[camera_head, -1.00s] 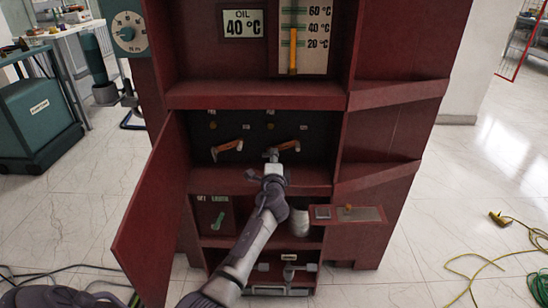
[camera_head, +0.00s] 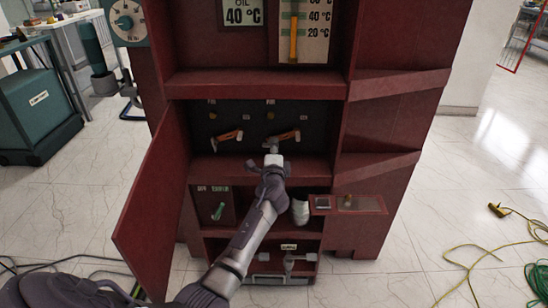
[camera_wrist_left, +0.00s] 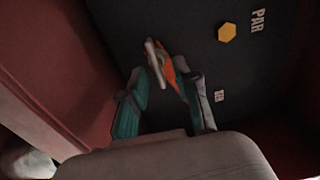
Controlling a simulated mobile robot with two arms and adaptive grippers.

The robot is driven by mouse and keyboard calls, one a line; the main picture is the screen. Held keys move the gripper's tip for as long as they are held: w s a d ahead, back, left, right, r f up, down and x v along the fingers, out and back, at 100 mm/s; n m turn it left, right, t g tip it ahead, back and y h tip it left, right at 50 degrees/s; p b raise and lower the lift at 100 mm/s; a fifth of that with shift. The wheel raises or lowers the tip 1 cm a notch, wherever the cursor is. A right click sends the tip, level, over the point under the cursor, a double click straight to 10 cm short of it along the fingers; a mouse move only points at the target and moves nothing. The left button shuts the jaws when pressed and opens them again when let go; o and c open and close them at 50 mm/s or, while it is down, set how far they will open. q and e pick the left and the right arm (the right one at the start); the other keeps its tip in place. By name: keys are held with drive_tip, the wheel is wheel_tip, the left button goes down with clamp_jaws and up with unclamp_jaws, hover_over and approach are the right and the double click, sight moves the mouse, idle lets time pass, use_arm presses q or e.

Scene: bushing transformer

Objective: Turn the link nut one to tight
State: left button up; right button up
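Two orange link bars, a left one (camera_head: 228,137) and a right one (camera_head: 288,136), sit on the dark back panel of the red cabinet. Small yellow nuts show above them, one at left (camera_head: 213,115) and one at right (camera_head: 270,115). My left gripper (camera_head: 271,146) is at the left end of the right link. In the left wrist view its teal-padded fingers (camera_wrist_left: 163,103) are apart, with the orange link (camera_wrist_left: 169,68) and a pale grey piece (camera_wrist_left: 155,62) between or just beyond them. I cannot tell whether they touch. A yellow hexagon (camera_wrist_left: 227,32) shows beside them. My right gripper is out of view.
The open cabinet door (camera_head: 152,215) stands left of my left arm. A shelf edge (camera_head: 255,88) runs above the links. A small red ledge (camera_head: 347,205) juts out at the right. A yellow cable (camera_head: 500,250) lies on the floor at the right.

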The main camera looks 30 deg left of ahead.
use_arm(q)
drive_tip(key=v, duration=1.1)
drive_tip(key=shift+s, duration=0.25)
drive_tip(key=shift+f, duration=0.1)
